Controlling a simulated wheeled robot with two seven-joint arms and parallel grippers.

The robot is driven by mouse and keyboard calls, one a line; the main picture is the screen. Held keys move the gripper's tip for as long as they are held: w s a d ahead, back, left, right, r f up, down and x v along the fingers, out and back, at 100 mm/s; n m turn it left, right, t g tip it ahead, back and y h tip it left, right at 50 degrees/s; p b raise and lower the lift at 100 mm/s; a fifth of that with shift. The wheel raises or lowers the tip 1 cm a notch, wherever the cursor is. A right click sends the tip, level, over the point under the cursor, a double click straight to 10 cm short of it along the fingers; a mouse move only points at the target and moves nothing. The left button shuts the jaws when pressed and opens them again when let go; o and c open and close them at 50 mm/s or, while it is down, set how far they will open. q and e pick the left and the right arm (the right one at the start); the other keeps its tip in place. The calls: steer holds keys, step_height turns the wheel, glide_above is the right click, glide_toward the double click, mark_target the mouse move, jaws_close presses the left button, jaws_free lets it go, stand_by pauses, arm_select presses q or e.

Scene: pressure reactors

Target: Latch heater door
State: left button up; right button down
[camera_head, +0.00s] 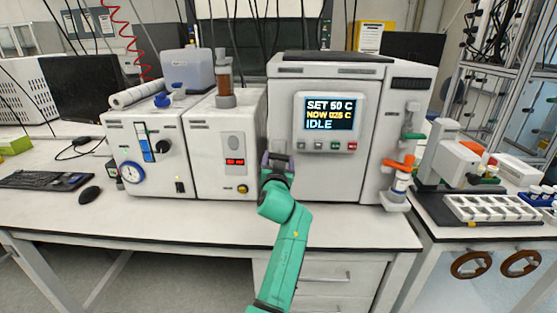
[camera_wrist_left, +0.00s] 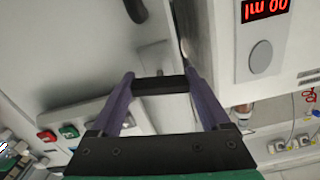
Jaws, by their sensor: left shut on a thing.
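The heater is the large white box (camera_head: 385,80), with a screen (camera_head: 330,113) reading SET 50 C, NOW 025 C (digits small) and IDLE. Its white front door (camera_head: 325,180) looks about flush with the body; I cannot tell whether it is latched. My left gripper (camera_head: 277,160), on a green arm, is at the door's left edge. In the left wrist view its purple fingers (camera_wrist_left: 162,88) are shut on a short dark bar (camera_wrist_left: 160,84), which looks like the door handle. The handle is mostly hidden by the gripper in the head view. My right gripper is not in view.
A white pump unit (camera_head: 230,165) with a red display stands close to the left of the heater. A unit with a blue dial (camera_head: 132,172) is further left. Orange and green valves (camera_head: 400,163) stand at the heater's right. The bench front (camera_head: 200,218) is clear.

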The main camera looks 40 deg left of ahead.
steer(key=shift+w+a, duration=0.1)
arm_select(q)
steer(key=shift+m, duration=0.9)
steer(key=m+p, duration=0.1)
steer(key=m, duration=0.2)
steer(key=shift+s+a+r+p, duration=0.1)
steer(key=shift+a+p, duration=0.05)
steer(key=shift+p, duration=0.15)
steer(key=m+p, duration=0.1)
steer(key=m, duration=0.4)
steer(key=shift+r+p, duration=0.15)
steer(key=shift+p, duration=0.15)
steer(key=m+p, duration=0.2)
steer(key=m, duration=0.3)
steer(key=shift+a+r+m, duration=0.1)
steer(key=shift+r+m, duration=0.05)
steer(key=shift+m, duration=0.25)
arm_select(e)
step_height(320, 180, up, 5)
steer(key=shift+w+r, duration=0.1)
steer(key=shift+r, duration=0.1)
arm_select(q)
steer(key=shift+r, duration=0.1)
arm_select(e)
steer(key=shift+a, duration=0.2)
